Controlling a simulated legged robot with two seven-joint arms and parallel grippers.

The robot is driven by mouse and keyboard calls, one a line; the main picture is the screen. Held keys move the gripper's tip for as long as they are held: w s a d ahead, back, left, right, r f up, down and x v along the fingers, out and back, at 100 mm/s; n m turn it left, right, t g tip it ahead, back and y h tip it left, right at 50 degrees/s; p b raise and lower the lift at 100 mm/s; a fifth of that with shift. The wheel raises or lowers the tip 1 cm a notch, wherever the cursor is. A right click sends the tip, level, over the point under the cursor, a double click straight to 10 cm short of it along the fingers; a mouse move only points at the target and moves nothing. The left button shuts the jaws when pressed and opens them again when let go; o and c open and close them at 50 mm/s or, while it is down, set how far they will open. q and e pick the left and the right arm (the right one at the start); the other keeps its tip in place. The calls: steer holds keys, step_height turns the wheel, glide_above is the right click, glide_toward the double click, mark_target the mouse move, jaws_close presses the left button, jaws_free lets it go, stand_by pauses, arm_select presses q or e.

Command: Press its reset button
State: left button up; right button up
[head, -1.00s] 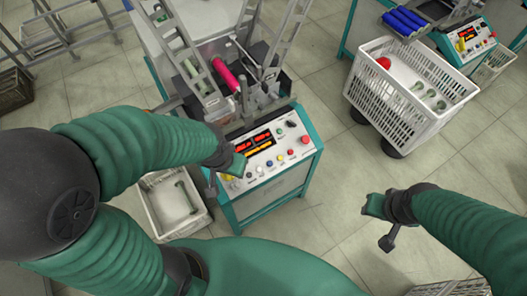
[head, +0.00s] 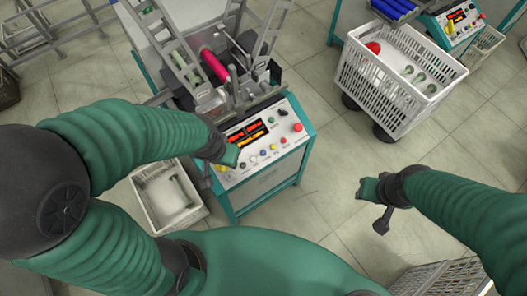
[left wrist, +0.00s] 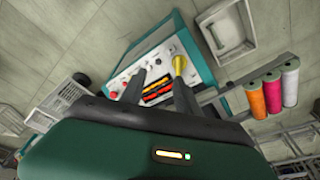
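The winding machine's control panel (head: 262,140) is in the head view, with red digit displays and a row of small coloured buttons. A red button (head: 297,127) is at its right end. I cannot read which button is reset. My left gripper (head: 229,156) is over the panel's left end beside the displays. In the left wrist view its two fingers (left wrist: 159,85) are apart with nothing between them, and a yellow knob (left wrist: 180,65) shows just past one fingertip. My right gripper (head: 369,189) is over bare floor, away from the machine; its opening is unclear.
A magenta bobbin (head: 214,66) is mounted on the machine behind the panel. A white crate (head: 150,207) stands left of the machine. A white basket (head: 375,98) stands to the right. The tiled floor between machine and right arm is clear.

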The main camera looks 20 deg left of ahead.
arm_select(q)
jaws_close()
stand_by(1.7)
